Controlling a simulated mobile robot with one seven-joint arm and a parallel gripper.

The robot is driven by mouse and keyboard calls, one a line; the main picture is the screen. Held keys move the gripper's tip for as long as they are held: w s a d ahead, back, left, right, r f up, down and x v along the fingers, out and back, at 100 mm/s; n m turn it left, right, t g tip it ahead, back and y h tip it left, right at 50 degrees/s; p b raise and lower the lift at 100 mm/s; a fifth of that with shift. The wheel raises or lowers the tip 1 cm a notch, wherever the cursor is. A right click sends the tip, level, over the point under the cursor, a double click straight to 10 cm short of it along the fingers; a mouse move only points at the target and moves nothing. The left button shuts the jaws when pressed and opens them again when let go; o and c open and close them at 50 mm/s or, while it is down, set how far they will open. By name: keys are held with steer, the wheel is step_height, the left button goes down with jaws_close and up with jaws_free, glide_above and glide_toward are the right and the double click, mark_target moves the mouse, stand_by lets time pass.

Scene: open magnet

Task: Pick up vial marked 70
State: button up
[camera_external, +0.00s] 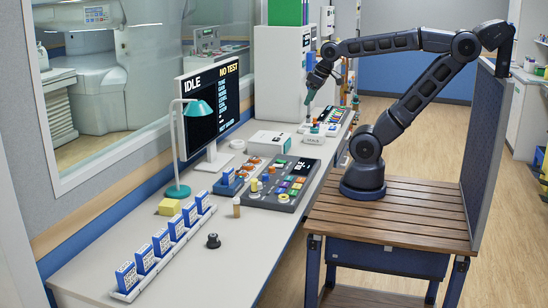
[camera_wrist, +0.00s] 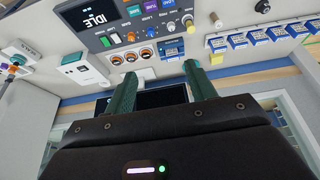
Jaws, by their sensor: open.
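No vial marked 70 can be identified; no such number is legible. A small light-brown, pale-capped bottle (camera_external: 236,207) stands upright on the white desk, just in front of the control console (camera_external: 283,196). It may be a vial, but any label on it is too small to read. My gripper (camera_external: 309,98) is above the far part of the desk, well away from the bottle. In the wrist view, its two green fingers (camera_wrist: 160,77) are apart with nothing held between them.
A row of blue-and-white boxes (camera_external: 160,243) lines the near desk; a black knob (camera_external: 213,241) sits beside it. A teal lamp (camera_external: 177,188), monitor (camera_external: 212,110), yellow block (camera_external: 169,207) and white box (camera_external: 272,143) also stand there. The near right desk is clear.

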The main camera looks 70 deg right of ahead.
steer(key=shift+c, duration=0.4)
steer(key=n+g, duration=0.5)
steer(key=n, duration=1)
glide_above(237, 207)
steer(key=d, duration=0.2)
steer(key=f, duration=3)
steer(key=shift+a+f, duration=0.15)
steer(key=shift+a, duration=0.05)
steer(key=shift+a+f+n, duration=0.25)
steer(key=shift+f+n, duration=0.15)
steer(key=shift+f, duration=2.9)
steer(key=shift+w+f, duration=0.2)
steer(key=shift+f, duration=1.05)
steer(key=shift+w+f, duration=0.15)
steer(key=shift+f, duration=1.1)
